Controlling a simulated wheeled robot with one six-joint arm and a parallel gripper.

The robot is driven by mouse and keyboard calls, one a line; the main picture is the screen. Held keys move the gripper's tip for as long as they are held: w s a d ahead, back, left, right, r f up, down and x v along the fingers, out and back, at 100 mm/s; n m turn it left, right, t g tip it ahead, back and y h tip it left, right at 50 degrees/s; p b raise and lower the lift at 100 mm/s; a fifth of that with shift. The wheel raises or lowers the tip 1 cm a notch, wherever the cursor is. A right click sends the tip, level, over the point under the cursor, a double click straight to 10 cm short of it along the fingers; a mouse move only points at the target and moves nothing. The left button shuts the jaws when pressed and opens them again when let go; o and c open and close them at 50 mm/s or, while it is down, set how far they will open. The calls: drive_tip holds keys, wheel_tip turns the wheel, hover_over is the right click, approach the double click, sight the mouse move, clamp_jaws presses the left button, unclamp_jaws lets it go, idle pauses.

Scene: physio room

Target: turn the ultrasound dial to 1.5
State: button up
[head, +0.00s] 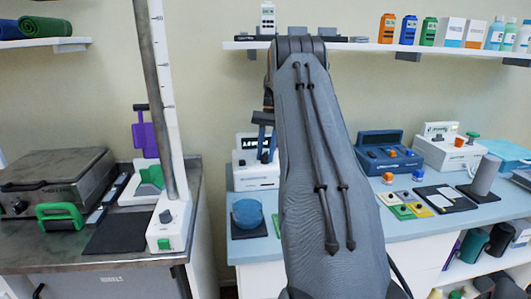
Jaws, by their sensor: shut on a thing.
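A white unit with a dark display (247,142), which looks like the ultrasound device, stands on the blue-grey counter at the centre, partly behind my arm. My gripper (265,155) points down in front of its panel, close to the display's right side. It is shut, seemingly on the unit's dial. The dial itself is hidden by the fingers and my arm, so its setting cannot be read. The display figures are too small to read surely.
A blue tub (247,213) stands in front of the unit. A blue device with an orange knob (390,152) and a white device (447,150) stand to the right. A shelf (400,48) with bottles and boxes hangs above. A metal side table (60,255) is at left.

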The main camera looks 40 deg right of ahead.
drive_tip(key=shift+m+t, duration=0.4)
drive_tip(key=shift+m, duration=0.8)
drive_tip(key=o, duration=1.1)
drive_tip(key=shift+c, duration=0.2)
